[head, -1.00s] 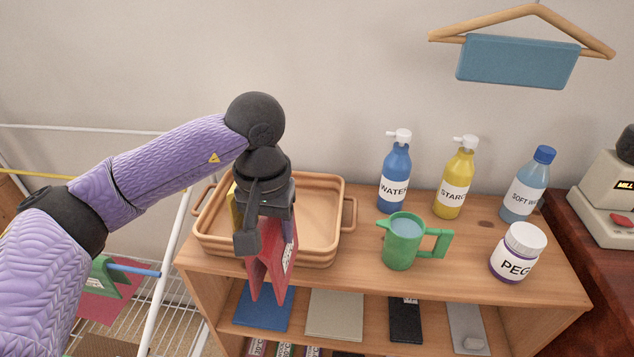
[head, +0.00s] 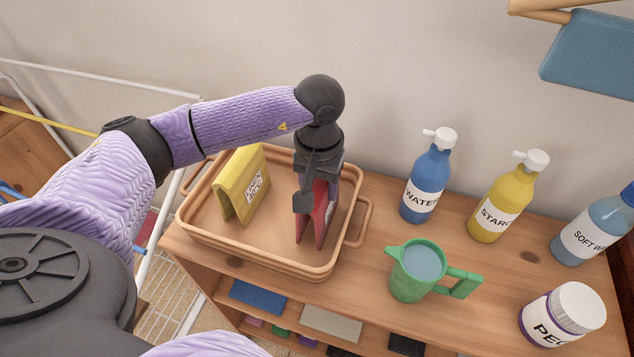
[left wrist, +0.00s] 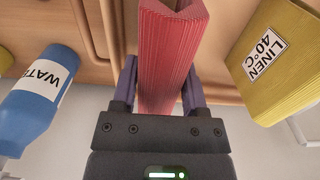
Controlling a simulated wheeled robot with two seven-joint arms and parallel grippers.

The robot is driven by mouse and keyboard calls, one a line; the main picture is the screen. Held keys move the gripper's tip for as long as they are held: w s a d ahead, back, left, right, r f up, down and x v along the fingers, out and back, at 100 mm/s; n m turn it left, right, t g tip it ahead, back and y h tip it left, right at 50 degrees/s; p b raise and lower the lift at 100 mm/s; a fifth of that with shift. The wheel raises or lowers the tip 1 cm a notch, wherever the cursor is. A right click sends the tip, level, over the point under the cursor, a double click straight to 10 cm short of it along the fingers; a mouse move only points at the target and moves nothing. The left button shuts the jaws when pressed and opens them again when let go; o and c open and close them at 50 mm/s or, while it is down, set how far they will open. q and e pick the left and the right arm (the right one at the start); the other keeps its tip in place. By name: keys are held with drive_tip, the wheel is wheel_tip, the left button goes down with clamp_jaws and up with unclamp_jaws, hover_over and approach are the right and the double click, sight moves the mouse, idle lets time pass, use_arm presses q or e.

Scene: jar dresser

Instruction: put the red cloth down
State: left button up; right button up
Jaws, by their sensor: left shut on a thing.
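The red cloth (head: 313,222) is folded like a tent and hangs from my left gripper (head: 319,183), inside the right part of the tan tray (head: 268,258). In the left wrist view the left gripper (left wrist: 160,95) is shut on the red cloth (left wrist: 168,50), one finger on each side. Whether the cloth's lower edge touches the tray floor I cannot tell. A yellow folded cloth (head: 242,186) with a label stands in the left part of the tray, apart from the red one. My right gripper is not in view.
To the right on the wooden dresser stand a green jug (head: 417,274), a blue water bottle (head: 428,178), a yellow starch bottle (head: 502,199), a soft-water bottle (head: 597,226) and a peg jar (head: 563,312). A white wire rack (head: 160,270) is at left.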

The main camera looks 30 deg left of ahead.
use_arm(q)
drive_tip(key=shift+f, duration=0.15)
drive_tip(key=shift+f, duration=0.2)
drive_tip(key=o, duration=1)
drive_tip(key=shift+r, duration=0.1)
drive_tip(key=shift+r, duration=0.35)
wheel_tip(320, 180, up, 11)
drive_tip(key=shift+r+p, duration=0.1)
drive_tip(key=shift+p, duration=0.8)
drive_tip(key=shift+r, duration=0.2)
